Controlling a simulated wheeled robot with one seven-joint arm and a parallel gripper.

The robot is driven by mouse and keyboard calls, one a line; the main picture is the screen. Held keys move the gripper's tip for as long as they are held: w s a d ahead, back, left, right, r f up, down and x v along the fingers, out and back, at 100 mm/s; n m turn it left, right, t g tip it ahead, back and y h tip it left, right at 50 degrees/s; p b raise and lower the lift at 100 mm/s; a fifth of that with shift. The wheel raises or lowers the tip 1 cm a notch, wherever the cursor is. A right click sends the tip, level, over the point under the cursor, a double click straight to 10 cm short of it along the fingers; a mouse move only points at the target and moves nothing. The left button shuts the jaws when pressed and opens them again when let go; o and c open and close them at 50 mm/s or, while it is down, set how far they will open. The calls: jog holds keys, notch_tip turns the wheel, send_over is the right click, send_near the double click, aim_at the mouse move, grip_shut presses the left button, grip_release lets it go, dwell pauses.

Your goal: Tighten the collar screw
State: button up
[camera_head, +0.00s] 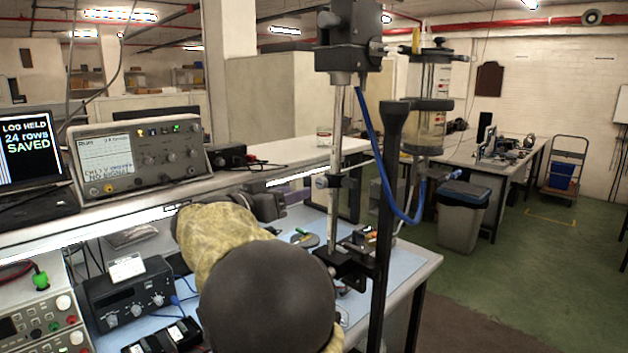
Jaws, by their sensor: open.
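A vertical metal rod (338,130) stands on the bench and carries a dark block (348,45) at its top. A small dark collar (341,181) sits partway down the rod, with a light round screw knob (322,182) on its left side. My gripper (280,205) is dark and open, left of the rod and a little lower in the picture than the knob, apart from it. My yellow-covered arm hides part of the bench. The fingertips are small and partly unclear. A clear sealed cylinder (432,85) stands behind, to the right of the rod.
A dark upright post (387,220) and a blue hose (376,150) are close to the right of the rod. An instrument (135,155) and a laptop (30,150) stand on the left shelf. A bin (462,215) stands on the floor, with open floor to its right.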

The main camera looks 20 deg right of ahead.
aim_at(319, 184)
jog(key=p+x, duration=0.2)
jog(key=x, duration=0.5)
jog(key=shift+d, duration=0.25)
jog(key=c, duration=1)
